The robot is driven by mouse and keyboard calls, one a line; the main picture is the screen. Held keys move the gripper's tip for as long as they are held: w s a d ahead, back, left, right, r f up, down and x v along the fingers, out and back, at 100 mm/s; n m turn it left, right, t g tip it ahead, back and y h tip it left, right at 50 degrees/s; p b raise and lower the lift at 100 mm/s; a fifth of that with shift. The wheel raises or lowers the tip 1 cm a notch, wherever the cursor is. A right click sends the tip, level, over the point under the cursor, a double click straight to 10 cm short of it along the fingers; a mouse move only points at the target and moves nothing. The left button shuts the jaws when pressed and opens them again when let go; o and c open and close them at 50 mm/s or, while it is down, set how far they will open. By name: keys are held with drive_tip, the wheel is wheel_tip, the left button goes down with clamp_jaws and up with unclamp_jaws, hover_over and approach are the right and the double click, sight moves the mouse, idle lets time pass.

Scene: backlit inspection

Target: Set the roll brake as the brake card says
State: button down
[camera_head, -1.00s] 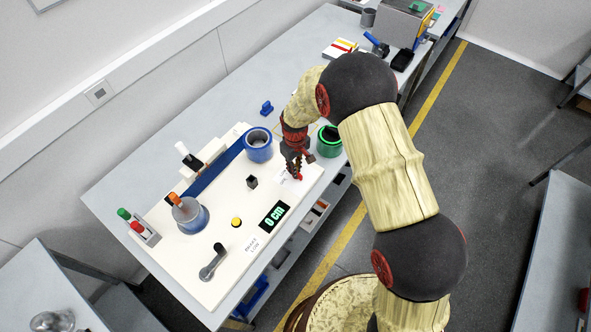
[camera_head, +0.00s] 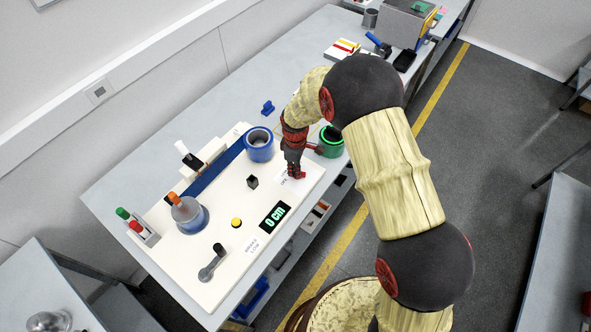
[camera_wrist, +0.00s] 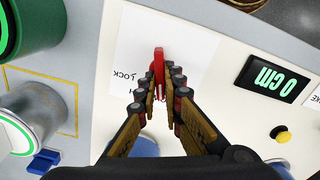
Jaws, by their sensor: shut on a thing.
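A red brake lever (camera_wrist: 158,66) stands on a white label plate (camera_wrist: 185,38) on the cream panel. My gripper (camera_wrist: 160,85) is shut on the red lever, with the lever's end showing beyond the fingertips. In the head view my gripper (camera_head: 295,172) is low over the panel's right end and hides most of the lever. Lettering ending in "OCK" shows beside the lever; other marks are partly covered. The brake card (camera_head: 252,245) lies near the panel's front edge and seems to read "BRAKE LOW". The blue roll (camera_head: 258,148) sits behind my gripper.
The display (camera_head: 274,217) reads 0 cm. A yellow button (camera_head: 236,222), a black knob (camera_head: 252,182) and a grey crank (camera_head: 211,264) are on the panel. A green roll (camera_head: 330,142) stands close to my wrist. A blue clip (camera_head: 267,107) lies on the bench behind.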

idle(0.4)
drive_tip(key=c, duration=2.1)
unclamp_jaws()
drive_tip(key=shift+o, duration=0.9)
wheel_tip(320, 180, up, 12)
